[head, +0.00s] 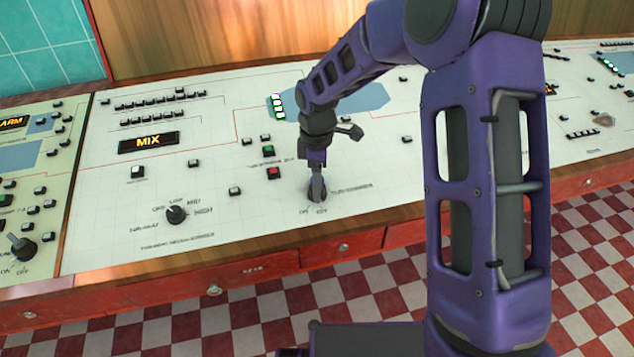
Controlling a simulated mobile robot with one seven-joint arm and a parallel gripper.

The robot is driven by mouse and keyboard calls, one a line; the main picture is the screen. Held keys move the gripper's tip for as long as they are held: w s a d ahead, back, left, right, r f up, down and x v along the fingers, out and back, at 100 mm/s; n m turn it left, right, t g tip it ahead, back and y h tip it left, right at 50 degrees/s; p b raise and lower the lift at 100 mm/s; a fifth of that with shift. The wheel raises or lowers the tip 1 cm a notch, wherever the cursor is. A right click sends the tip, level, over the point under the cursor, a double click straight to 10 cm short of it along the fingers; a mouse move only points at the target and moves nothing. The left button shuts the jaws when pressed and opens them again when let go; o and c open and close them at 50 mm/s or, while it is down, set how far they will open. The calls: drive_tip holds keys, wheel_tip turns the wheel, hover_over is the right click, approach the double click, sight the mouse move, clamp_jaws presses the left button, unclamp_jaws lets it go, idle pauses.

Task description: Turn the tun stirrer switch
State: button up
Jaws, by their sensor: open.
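The tun stirrer switch (318,197) is a dark knob on the cream control panel, with ON and OFF printed at its front edge and a partly covered label to its right. My gripper (317,180) points down right over it, and its fingers overlap the knob in the head view. The gripper is open. I cannot tell whether the fingers touch the knob, and much of the knob is hidden, so its setting is unclear.
A red button (273,173) and a green button (268,151) sit just left of the gripper. A black rotary knob (176,214) marked with LOW and HIGH is further left, below the lit MIX sign (148,142). Another ON/OFF switch (22,246) is at the far left.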

drive_tip(key=shift+c, duration=0.4)
clamp_jaws()
drive_tip(key=shift+m, duration=4.6)
drive_tip(key=shift+o, duration=0.4)
unclamp_jaws()
